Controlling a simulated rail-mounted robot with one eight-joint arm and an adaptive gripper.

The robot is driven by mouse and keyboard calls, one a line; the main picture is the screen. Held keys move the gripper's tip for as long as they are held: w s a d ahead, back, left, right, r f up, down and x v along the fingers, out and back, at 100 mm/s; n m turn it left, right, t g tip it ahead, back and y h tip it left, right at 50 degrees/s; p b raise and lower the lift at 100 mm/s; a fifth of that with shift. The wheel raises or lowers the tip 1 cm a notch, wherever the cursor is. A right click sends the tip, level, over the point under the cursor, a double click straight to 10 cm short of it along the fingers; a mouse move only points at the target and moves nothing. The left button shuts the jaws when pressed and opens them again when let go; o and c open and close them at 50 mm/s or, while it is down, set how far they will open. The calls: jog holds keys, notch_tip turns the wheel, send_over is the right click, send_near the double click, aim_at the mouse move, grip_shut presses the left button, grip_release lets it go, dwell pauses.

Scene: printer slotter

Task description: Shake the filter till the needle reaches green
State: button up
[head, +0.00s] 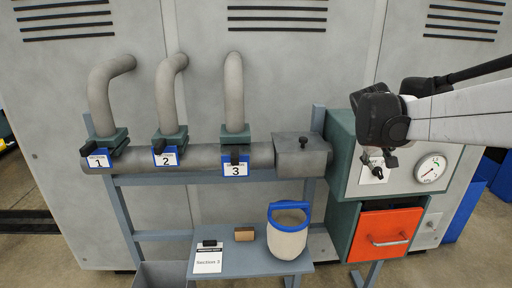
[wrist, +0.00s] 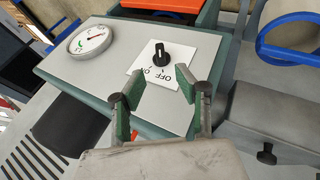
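The filter (head: 287,240), a whitish cylinder with a blue ring and handle, stands upright on the low bench. Part of it shows at the upper right in the wrist view (wrist: 300,66). The round gauge (head: 431,169) is on the grey-green box; the wrist view shows its dial (wrist: 90,40) with a red needle pointing away from a small green mark. A black rotary switch (wrist: 160,56) sits on a white ON/OFF plate. My gripper (wrist: 155,98) is open and empty, its fingertips near the switch plate. I cannot tell which way the switch is set.
An orange drawer (head: 390,230) sits below the box. Three pipes with blue tags numbered 1 to 3 join a horizontal pipe (head: 205,157) that ends in a grey housing (head: 301,158). A "Section 3" card (head: 208,261) and a brown block (head: 244,234) lie on the bench (head: 255,262).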

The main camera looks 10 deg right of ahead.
aim_at(380, 172)
jog(key=x, duration=0.9)
jog(key=shift+f, duration=0.1)
jog(key=shift+s, duration=0.1)
grip_shut()
